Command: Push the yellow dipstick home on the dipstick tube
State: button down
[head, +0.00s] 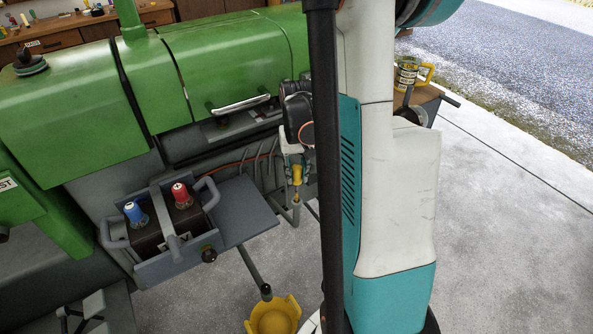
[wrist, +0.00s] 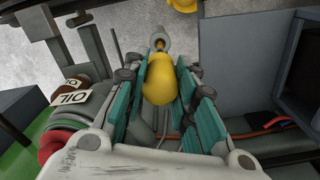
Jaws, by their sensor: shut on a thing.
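My gripper (head: 296,160) points down beside the green tractor in the head view, in front of the engine side. Its teal fingers (wrist: 171,75) are shut on the yellow dipstick (wrist: 160,79) in the wrist view. The dipstick's yellow handle (head: 297,174) shows just below the fingers in the head view. The grey dipstick tube (head: 296,213) stands below the handle, and its end (wrist: 159,29) shows beyond the handle in the wrist view. The handle hides part of the joint, so I cannot tell how far the dipstick is seated.
A battery tray (head: 178,262) with a red and a blue terminal cap stands left of the tube, with a flat grey plate (head: 246,211) beside it. A yellow container (head: 273,318) stands lower down. A cap labelled OIL (wrist: 72,95) sits left of my fingers. Orange and dark lines run nearby.

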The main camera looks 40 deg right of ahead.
aim_at(296, 166)
jog(key=shift+f+b, duration=3.55)
jog(key=shift+f, duration=0.8)
jog(key=c, duration=1.2)
grip_release()
jog(key=shift+r, duration=0.2)
notch_tip(296, 166, up, 12)
jog(key=shift+f, duration=0.1)
